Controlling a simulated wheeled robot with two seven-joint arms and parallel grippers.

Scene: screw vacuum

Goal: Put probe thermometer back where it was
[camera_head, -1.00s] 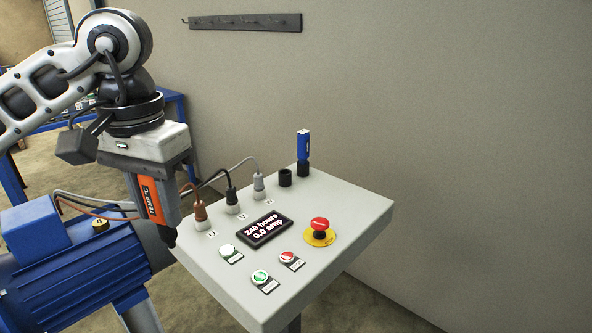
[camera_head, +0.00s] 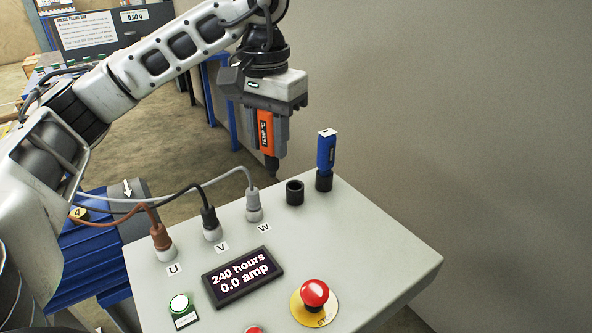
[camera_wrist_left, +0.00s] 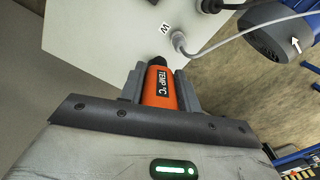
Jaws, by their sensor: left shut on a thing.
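The probe thermometer (camera_head: 265,131) is orange with a black "TEMP °C" label. My left gripper (camera_head: 268,138) is shut on it and holds it upright, its dark tip pointing down, near the back edge of the grey control panel (camera_head: 350,262). The thermometer also shows between the fingers in the left wrist view (camera_wrist_left: 159,88). An empty black round holder (camera_head: 294,192) stands on the panel, a little right of and below the tip in the head view. A blue tool (camera_head: 326,152) stands upright in a second black holder beside it. My right gripper is not in view.
Three cable plugs, brown (camera_head: 161,238), black (camera_head: 210,222) and grey (camera_head: 253,204), stand on the panel. A display (camera_head: 242,277), a red emergency button (camera_head: 314,293) and a green button (camera_head: 180,304) sit nearer. A blue motor (camera_head: 85,250) is at left, a wall behind at right.

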